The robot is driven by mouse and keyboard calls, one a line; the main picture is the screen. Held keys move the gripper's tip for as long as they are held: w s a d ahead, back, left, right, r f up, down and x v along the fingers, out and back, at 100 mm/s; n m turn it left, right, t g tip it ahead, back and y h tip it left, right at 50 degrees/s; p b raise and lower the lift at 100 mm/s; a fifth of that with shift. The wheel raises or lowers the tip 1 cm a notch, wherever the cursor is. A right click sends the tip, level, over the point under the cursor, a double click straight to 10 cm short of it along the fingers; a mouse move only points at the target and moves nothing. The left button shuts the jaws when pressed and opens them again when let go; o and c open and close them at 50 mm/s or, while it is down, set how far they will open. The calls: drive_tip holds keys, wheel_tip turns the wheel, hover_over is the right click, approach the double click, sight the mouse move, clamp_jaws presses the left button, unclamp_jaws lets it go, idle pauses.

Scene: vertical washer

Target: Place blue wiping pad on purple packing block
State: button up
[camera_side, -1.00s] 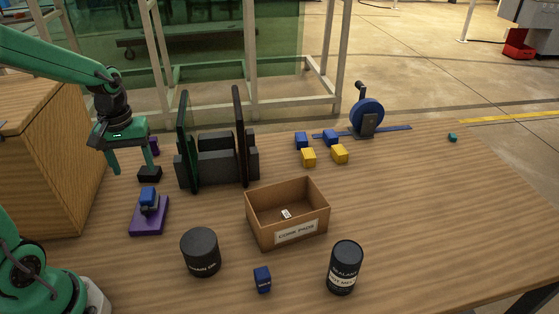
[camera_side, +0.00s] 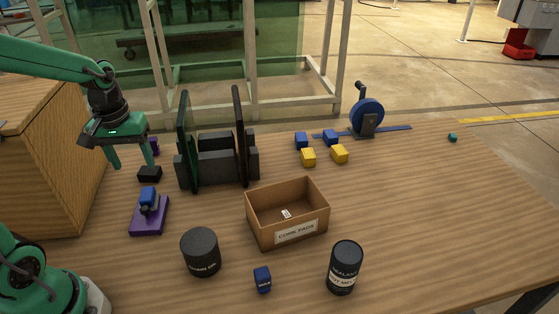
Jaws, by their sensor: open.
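A purple block (camera_side: 149,228), flat and wide, lies on the table at the left. A small blue piece (camera_side: 148,194) rests on top of it, with a dark part beneath it; this looks like the blue wiping pad, but other small blue blocks are also on the table. My gripper (camera_side: 133,164) is above and behind the purple block. Its two fingers are spread and nothing is between them. The fingers are apart from the blue piece. A small black block (camera_side: 149,174) sits just below the right finger.
A dark rack (camera_side: 216,165) with upright plates stands right of my gripper. An open cardboard box (camera_side: 290,230), a dark round jar (camera_side: 201,252), a dark can (camera_side: 345,267) and a blue block (camera_side: 262,279) are in front. Blue and yellow blocks (camera_side: 340,154) lie farther back. The right side is mostly clear.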

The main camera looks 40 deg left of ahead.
drive_tip(key=s+d+r+m+t, duration=0.4)
drive_tip(key=s+d+r+m, duration=0.2)
drive_tip(key=d+r+m, duration=0.1)
drive_tip(key=shift+s+d+r+m+t, duration=0.3)
drive_tip(key=shift+d+r+t, duration=0.15)
drive_tip(key=shift+d, duration=0.35)
